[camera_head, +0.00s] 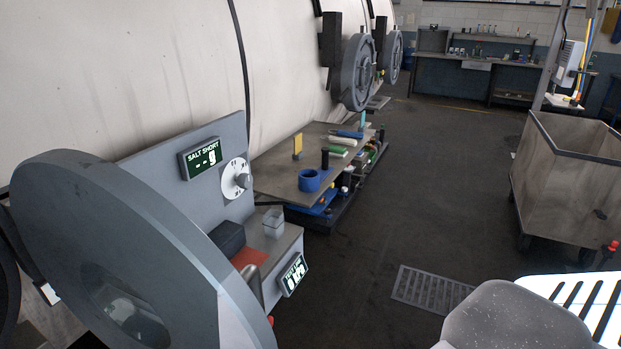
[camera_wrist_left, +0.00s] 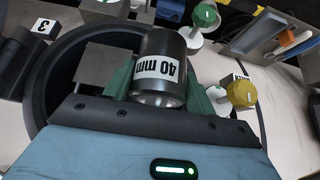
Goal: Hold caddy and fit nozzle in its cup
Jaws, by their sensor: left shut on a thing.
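In the left wrist view a dark metal cylinder labelled "40 mm" (camera_wrist_left: 160,52), which looks like the nozzle, sits between the green fingers of my left gripper (camera_wrist_left: 160,88). The gripper is shut on it, and its open round end faces the gripper's dark palm edge. I cannot make out my left gripper in the head view. My right gripper is in neither view. I cannot surely identify the caddy or its cup in either view.
A large grey round door (camera_head: 120,240) fills the head view's lower left, beside a panel with a "SALT SHORT" display (camera_head: 201,158). A wheeled bin (camera_head: 565,185) stands right.

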